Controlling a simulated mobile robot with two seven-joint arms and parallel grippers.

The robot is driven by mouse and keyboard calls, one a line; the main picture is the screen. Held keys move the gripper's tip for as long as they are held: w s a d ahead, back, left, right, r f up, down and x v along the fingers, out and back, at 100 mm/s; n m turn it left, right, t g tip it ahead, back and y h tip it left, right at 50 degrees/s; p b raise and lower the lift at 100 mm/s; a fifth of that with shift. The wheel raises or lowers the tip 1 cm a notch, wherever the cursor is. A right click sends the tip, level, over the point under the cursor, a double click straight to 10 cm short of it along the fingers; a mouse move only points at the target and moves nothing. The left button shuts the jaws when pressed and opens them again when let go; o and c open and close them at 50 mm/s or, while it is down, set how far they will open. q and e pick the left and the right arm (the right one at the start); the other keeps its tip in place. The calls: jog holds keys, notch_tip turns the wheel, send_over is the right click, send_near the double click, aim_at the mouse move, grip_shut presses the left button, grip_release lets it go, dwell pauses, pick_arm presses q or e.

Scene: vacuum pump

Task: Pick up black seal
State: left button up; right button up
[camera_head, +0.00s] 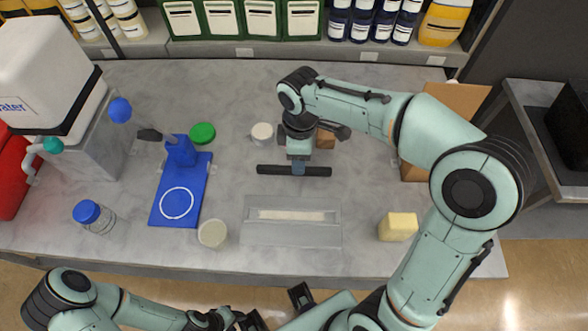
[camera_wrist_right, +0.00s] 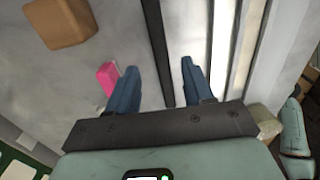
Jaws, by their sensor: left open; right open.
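The black seal (camera_head: 275,170) is a long thin dark bar lying left to right on the grey counter, in the middle of the head view. My right gripper (camera_head: 298,164) is over its middle and hides part of it. In the right wrist view the seal (camera_wrist_right: 158,45) runs as a dark strip between the blue fingers of my right gripper (camera_wrist_right: 160,70), which are open on either side of it. I see a gap between each finger and the seal. My left gripper (camera_head: 278,310) is open and empty at the bottom of the head view, in front of the counter.
A clear tray (camera_head: 291,232) lies just in front of the seal. A white round lid (camera_head: 262,133) and brown block (camera_head: 326,139) lie behind it. A blue plate (camera_head: 165,204) lies left; a yellow block (camera_head: 398,226) sits right. A pink block (camera_wrist_right: 107,77) is beside one right finger.

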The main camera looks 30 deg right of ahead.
aim_at(281, 170)
jog(key=f, duration=0.4)
jog(key=shift+a+f, duration=0.2)
jog(key=shift+a, duration=0.1)
jog(key=shift+w, duration=0.1)
grip_shut()
jog(key=shift+r, duration=0.15)
